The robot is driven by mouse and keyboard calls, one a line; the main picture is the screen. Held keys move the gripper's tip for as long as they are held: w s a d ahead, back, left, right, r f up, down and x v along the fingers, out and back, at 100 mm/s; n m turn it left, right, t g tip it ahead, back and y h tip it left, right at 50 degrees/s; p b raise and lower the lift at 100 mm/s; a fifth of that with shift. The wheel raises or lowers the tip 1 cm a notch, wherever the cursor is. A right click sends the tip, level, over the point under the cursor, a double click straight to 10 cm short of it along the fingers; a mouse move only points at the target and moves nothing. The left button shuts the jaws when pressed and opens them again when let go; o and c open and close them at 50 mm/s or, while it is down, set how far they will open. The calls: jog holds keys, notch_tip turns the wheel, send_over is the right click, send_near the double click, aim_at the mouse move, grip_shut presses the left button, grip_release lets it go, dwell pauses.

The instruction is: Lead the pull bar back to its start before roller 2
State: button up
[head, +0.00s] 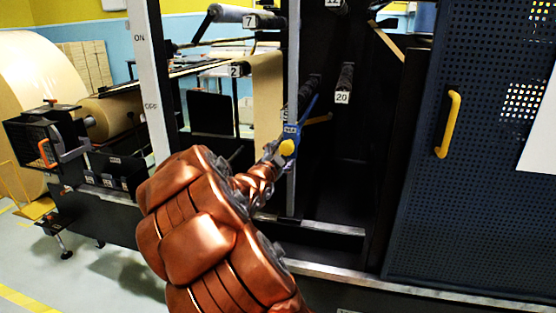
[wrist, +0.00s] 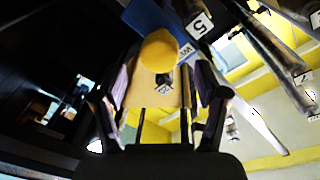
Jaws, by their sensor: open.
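The pull bar (head: 302,121) looks like a slanted blue bar with a yellow knob (head: 288,147) and a small white label. It stands at the upright grey post inside the machine. In the wrist view the blue bar (wrist: 146,22) and its yellow knob (wrist: 158,50) are straight ahead of my gripper (wrist: 162,78). The fingers are apart, one on each side of the knob in the picture; I cannot tell whether they touch it. In the head view my gripper (head: 276,153) is at the knob, partly hidden by my arm. Roller 2's label (head: 234,71) is to the upper left.
Brown paper web (head: 267,95) hangs left of the post. A tag 20 (head: 341,98) is to the right, and a tag 7 (head: 249,21) is at the upper left. A dark perforated door (head: 420,190) with a yellow handle (head: 448,124) closes off the right. A large paper roll (head: 40,75) stands far left.

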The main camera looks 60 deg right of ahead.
aim_at(285, 149)
jog(key=x, duration=0.3)
jog(key=shift+d+p, duration=0.15)
jog(key=shift+p, duration=0.2)
jog(key=shift+w+d+r, duration=0.1)
jog(key=shift+w+d, duration=0.15)
jog(key=shift+d, duration=0.35)
jog(key=shift+w+d+p, duration=0.1)
jog(key=shift+d+p, duration=0.25)
jog(key=shift+d, duration=0.1)
grip_shut()
jog(key=w+a+f+b, duration=0.1)
jog(key=w+f+b, duration=0.1)
jog(key=f, duration=0.7)
jog(key=w+a+f+b, duration=0.2)
jog(key=w+f, duration=0.3)
jog(key=f, duration=0.4)
jog(key=w+a+f+b, duration=0.1)
jog(key=w+f, duration=0.3)
jog(key=f, duration=0.5)
jog(key=shift+w+a+f+b, duration=0.15)
jog(key=shift+w+f+b, duration=0.1)
jog(key=shift+b, duration=0.45)
jog(key=shift+w, duration=0.1)
